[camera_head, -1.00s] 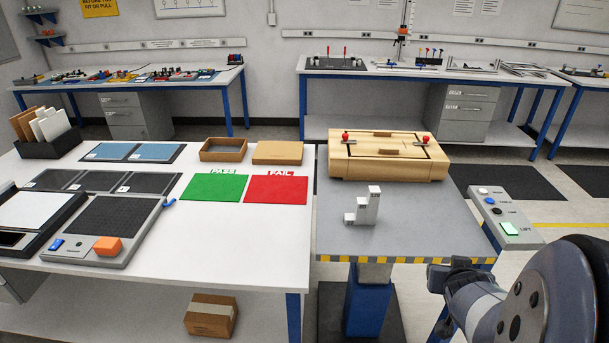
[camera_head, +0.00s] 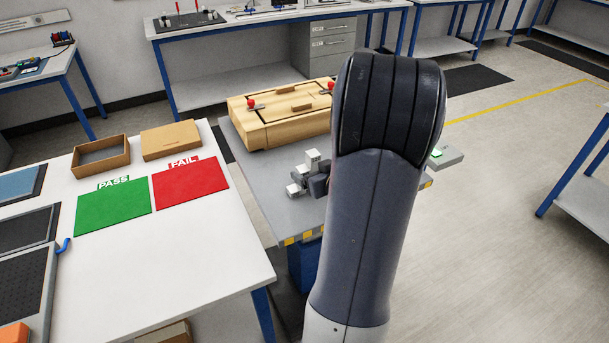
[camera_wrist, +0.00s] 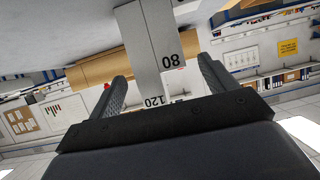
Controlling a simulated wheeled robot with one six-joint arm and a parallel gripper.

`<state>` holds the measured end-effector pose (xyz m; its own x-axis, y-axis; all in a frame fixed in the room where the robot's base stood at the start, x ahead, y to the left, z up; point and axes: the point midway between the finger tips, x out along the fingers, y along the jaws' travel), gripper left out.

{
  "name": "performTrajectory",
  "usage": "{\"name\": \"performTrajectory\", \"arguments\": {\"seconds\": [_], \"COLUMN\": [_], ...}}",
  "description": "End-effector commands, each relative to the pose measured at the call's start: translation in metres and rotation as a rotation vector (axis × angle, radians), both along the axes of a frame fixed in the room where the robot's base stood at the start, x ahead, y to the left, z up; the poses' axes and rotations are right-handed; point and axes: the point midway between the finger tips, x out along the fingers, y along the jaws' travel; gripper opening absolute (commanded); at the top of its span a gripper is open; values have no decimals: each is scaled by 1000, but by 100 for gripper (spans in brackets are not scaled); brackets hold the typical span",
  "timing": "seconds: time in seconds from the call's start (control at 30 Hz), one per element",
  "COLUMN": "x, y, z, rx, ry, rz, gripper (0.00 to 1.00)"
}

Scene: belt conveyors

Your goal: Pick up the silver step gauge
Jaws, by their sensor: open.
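The silver step gauge (camera_head: 312,160) stands on the grey lift table (camera_head: 262,187), in front of the wooden box. In the wrist view the gauge (camera_wrist: 150,45) shows large, with the marks 80 and 120 readable. My gripper (camera_wrist: 163,70) is open, with one finger on each side of the gauge in that view. A gap shows between the gauge and each finger. In the head view my gripper (camera_head: 319,184) is at the gauge's right side, mostly hidden behind my arm. My arm also covers much of the table's right part.
The wooden box (camera_head: 280,130) with red knobs stands behind the gauge. On the white table left are a green PASS mat (camera_head: 113,207), a red FAIL mat (camera_head: 190,183) and an open cardboard tray (camera_head: 101,160). A grey control box (camera_head: 440,158) shows right of my arm.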

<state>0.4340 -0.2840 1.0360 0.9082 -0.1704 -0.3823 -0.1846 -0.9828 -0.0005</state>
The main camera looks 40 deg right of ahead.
Motion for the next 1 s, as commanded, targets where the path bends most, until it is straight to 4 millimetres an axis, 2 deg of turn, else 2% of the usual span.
{"name": "performTrajectory", "arguments": {"seconds": [0.17, 0.5, 0.8, 1.0], "x": [11, 46, 49, 49], "y": [-1, -7, -8, -8], "z": [-6, -22, -23, -23], "rx": [1, 0, -1, -1], "ry": [2, 2, 1, 1], "rz": [1, 1, -2, -2], "gripper": [80, 80, 80, 64]}}
